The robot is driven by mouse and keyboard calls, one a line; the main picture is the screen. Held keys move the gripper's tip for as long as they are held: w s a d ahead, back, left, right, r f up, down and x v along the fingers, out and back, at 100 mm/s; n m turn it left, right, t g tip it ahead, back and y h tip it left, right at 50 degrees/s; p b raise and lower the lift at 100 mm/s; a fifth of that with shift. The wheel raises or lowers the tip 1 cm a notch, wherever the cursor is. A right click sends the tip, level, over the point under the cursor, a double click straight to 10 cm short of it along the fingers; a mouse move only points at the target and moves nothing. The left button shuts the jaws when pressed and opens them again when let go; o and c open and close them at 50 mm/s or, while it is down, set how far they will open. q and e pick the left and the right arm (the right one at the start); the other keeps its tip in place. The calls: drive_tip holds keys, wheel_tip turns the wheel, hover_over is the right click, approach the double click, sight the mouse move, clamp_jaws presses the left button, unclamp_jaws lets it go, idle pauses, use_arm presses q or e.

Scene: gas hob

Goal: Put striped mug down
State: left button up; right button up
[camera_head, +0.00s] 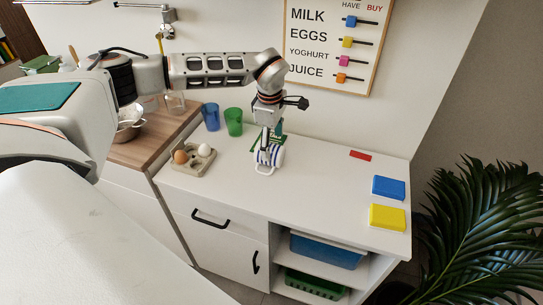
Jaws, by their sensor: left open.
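The white mug with blue stripes (275,156) is at the back middle of the white counter (325,178), and its handle shows at the lower front. It looks tipped on its side, and the gripper hides part of it. My left gripper (266,143) points down from above, open, with its fingers right at the mug. I cannot tell whether a finger still touches it. My right gripper is not in view.
A blue cup (211,116), a green cup (234,121) and an egg tray (194,160) stand left of the mug. A green item lies behind it. A red piece (360,155), blue box (388,188) and yellow box (387,217) lie right. The middle right counter is clear.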

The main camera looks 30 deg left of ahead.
sight(272, 148)
use_arm(q)
drive_tip(key=f, duration=0.4)
drive_tip(key=shift+w+a+f, duration=0.15)
drive_tip(key=shift+w+a, duration=0.05)
drive_tip(key=shift+w, duration=0.05)
drive_tip(key=c, duration=1.4)
drive_tip(key=shift+c, duration=0.8)
